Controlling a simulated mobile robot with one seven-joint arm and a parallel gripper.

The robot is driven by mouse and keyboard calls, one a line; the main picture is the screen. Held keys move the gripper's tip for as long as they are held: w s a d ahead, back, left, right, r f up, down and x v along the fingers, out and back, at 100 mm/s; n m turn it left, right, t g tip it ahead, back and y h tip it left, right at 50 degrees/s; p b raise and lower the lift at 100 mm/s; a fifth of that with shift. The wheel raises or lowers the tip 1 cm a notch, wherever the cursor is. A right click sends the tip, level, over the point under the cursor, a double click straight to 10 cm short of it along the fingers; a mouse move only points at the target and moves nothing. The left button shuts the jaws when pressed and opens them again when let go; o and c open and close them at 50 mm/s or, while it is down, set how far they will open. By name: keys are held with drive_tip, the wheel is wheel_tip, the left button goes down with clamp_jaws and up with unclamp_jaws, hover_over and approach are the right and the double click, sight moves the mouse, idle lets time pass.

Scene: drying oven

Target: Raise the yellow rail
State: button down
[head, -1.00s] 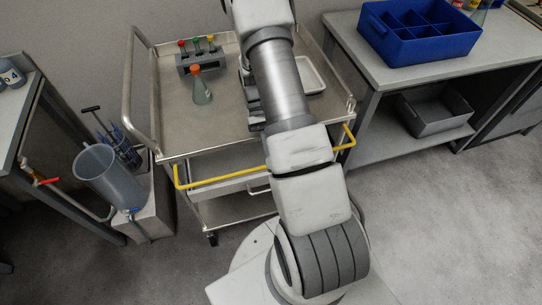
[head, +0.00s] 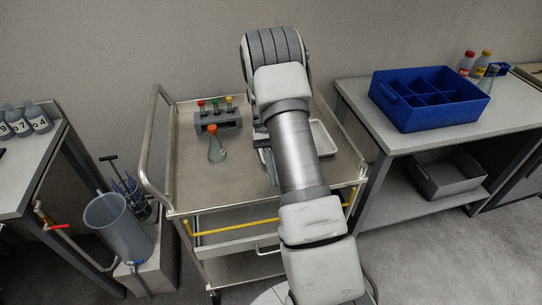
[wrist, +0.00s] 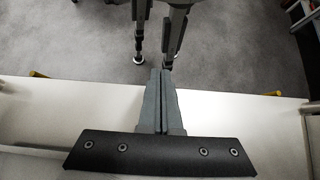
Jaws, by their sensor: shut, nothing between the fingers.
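The yellow rail (head: 235,226) is a thin bar along the front of the steel cart (head: 190,180), just below its top edge, in the head view. My arm covers its middle; the left stretch and a short piece by the right corner show. In the wrist view, small yellow pieces (wrist: 272,93) show at the left and right edges of a pale surface and may be the rail. My gripper (wrist: 160,72) is shut and empty in the wrist view, fingers together, with floor beyond the tips.
A tube rack (head: 218,120), a flask with an orange stopper (head: 216,150) and a white tray (head: 323,138) are on the cart top. A grey cylinder (head: 118,228) stands left. A bench (head: 395,135) with a blue divided crate (head: 430,115) stands close on the right.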

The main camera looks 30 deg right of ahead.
drive_tip(key=shift+v, duration=2.7)
